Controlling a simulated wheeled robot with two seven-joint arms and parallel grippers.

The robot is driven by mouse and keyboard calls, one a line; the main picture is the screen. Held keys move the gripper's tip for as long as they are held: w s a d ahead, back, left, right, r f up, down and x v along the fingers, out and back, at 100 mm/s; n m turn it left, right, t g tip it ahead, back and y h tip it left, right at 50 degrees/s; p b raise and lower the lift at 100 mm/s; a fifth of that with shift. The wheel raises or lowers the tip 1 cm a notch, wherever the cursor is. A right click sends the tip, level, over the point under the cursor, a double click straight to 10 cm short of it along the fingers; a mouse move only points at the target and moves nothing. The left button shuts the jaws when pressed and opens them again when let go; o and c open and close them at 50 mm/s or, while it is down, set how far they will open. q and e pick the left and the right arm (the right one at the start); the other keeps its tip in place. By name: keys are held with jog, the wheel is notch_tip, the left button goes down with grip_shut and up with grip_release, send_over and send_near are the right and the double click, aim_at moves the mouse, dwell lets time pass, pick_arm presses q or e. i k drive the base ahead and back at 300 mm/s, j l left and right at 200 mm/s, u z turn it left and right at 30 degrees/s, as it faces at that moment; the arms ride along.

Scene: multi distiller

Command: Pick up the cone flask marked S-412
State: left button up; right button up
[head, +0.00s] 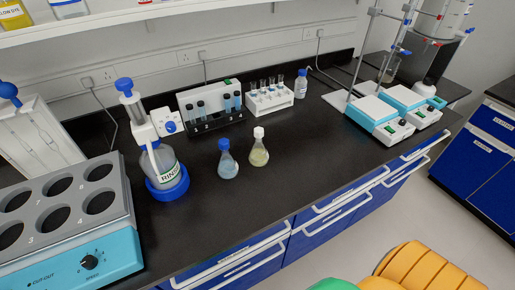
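Two cone flasks stand upright side by side, a small gap apart, on the black bench near the middle of the head view. One flask (228,168) has a blue cap and pale blue liquid. The other flask (259,155), just to its right, has a white cap and pale yellowish liquid. No S-412 mark can be read on either, so I cannot tell which one carries it. Neither of my grippers is in view.
A RINSE bottle (163,168) with a dispenser stands left of the flasks. A vial rack (213,123) and white tube rack (270,102) stand behind. A heating block (67,217) fills the left. White-and-blue stirrers (374,112) stand right. The bench (310,150) right of the flasks is clear.

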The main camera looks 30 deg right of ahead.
aim_at(259, 156)
jog(key=l+z, duration=0.2)
jog(key=l, duration=2.05)
jog(key=i, duration=0.05)
